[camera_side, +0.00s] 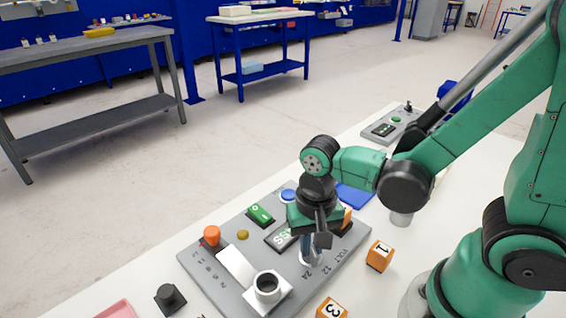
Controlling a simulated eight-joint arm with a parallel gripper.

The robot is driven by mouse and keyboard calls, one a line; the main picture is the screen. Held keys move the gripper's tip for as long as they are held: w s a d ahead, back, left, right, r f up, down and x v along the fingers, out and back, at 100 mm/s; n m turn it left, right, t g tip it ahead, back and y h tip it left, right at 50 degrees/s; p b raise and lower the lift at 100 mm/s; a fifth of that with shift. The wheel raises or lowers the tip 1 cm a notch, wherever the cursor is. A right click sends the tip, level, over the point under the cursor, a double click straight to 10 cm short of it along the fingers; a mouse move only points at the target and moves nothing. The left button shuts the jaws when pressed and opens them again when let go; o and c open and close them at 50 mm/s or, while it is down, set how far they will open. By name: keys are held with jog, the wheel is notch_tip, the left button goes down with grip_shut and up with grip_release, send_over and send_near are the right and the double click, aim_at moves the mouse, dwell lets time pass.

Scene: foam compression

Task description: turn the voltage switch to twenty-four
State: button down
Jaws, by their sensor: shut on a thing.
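The grey control panel (207,266) lies on the white table. Its voltage switch (308,258) is near the panel's front right, beside the printed marks "VOLT 12" and "24". My gripper (314,240) points down over the switch and is shut on it. The fingers and wrist hide most of the switch, so which mark it points to cannot be told. The "24" mark shows just below the switch.
On the panel are an orange knob (212,234), a green rocker (260,215), a blue button (289,195) and a black-and-white round socket (267,287). Numbered orange cubes (380,256) (331,309) stand right of the panel. A black knob (170,297) is at the lower left.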

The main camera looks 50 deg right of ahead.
jog(key=m, duration=0.5)
jog(key=shift+m, duration=0.3)
dwell(0.4)
jog(key=c, duration=0.8)
grip_release()
jog(key=shift+c, duration=0.2)
jog(key=shift+r, duration=2.8)
